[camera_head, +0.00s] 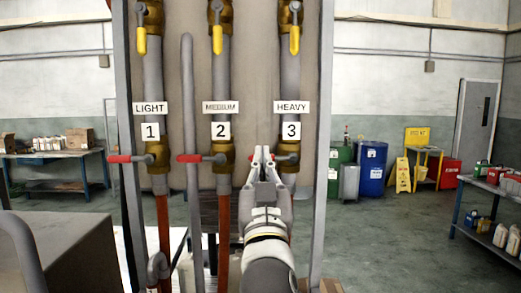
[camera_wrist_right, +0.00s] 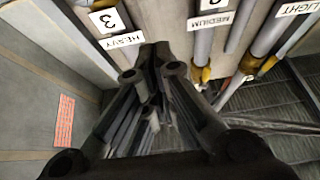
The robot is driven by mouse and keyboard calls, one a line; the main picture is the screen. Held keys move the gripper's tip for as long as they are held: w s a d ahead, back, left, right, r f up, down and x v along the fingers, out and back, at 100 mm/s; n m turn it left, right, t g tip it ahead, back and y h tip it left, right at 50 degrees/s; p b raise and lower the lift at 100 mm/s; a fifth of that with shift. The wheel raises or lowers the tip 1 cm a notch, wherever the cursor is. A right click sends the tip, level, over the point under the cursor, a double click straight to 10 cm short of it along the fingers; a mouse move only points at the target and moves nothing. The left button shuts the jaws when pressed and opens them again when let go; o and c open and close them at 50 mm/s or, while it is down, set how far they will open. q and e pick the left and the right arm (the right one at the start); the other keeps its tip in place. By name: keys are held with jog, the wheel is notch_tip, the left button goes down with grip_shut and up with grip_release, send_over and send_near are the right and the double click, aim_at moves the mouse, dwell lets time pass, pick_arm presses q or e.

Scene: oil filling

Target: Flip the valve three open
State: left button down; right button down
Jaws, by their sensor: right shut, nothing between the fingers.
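Valve three is the brass valve (camera_head: 288,158) on the right pipe, under the "3" label (camera_head: 291,131) and the HEAVY label (camera_head: 292,107). Its lever is mostly hidden behind my right gripper (camera_head: 263,152). The gripper is shut and empty, pointing up, with its fingertips just left of the valve body. I cannot tell whether it touches the lever. In the right wrist view, the dark fingers (camera_wrist_right: 150,95) fill the middle, with the "3" label (camera_wrist_right: 108,20) at the upper left; valve three does not show clearly there. My left gripper is not in view.
The red levers of valve one (camera_head: 120,158) and valve two (camera_head: 189,158) point left, across their pipes. Yellow levers hang down above, including one (camera_head: 294,40) on the third pipe. A grey vertical pipe (camera_head: 187,100) stands between pipes one and two. A grey box (camera_head: 70,245) is at lower left.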

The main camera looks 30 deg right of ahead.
notch_tip(320, 180, up, 6)
jog(key=p, duration=0.6)
send_over(273, 158)
jog(key=a, duration=0.4)
jog(key=shift+s+d+f+p, duration=0.1)
jog(key=shift+f+p, duration=0.1)
jog(key=shift+f, duration=1.1)
jog(key=shift+s+d+f+p, duration=0.1)
jog(key=shift+f+p, duration=0.1)
jog(key=shift+f, duration=1.05)
jog(key=shift+w, duration=0.1)
